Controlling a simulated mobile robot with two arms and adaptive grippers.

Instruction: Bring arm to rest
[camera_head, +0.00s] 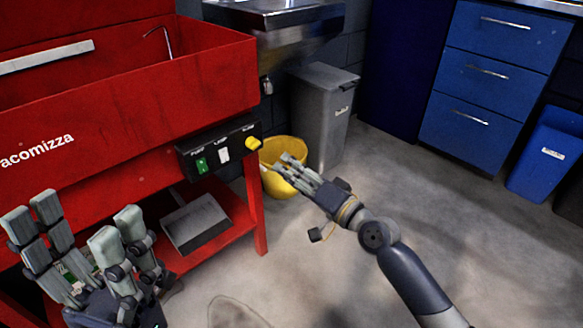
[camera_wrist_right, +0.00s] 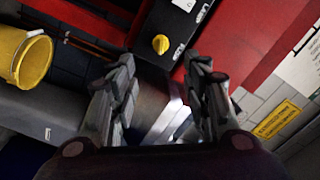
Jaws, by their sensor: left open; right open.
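My left gripper (camera_head: 88,235) is at the lower left of the head view, in front of the red bench (camera_head: 90,185). Its fingers point up, are spread apart and hold nothing visible. My right gripper (camera_head: 292,176) is near the middle, its arm coming in from the lower right. Its fingers point up and left and appear in front of the yellow bucket (camera_head: 284,153). In the right wrist view, the right gripper (camera_wrist_right: 160,85) shows both finger sets apart with nothing between them. The yellow bucket (camera_wrist_right: 24,50) is at upper left there.
A control box (camera_head: 218,148) with a yellow knob (camera_head: 253,143) is fixed to the bench front. A grey bin (camera_head: 322,112) stands behind the bucket. Blue drawers (camera_head: 487,75) and a blue bin (camera_head: 546,158) are at the right. The concrete floor (camera_head: 420,190) is clear around the right arm.

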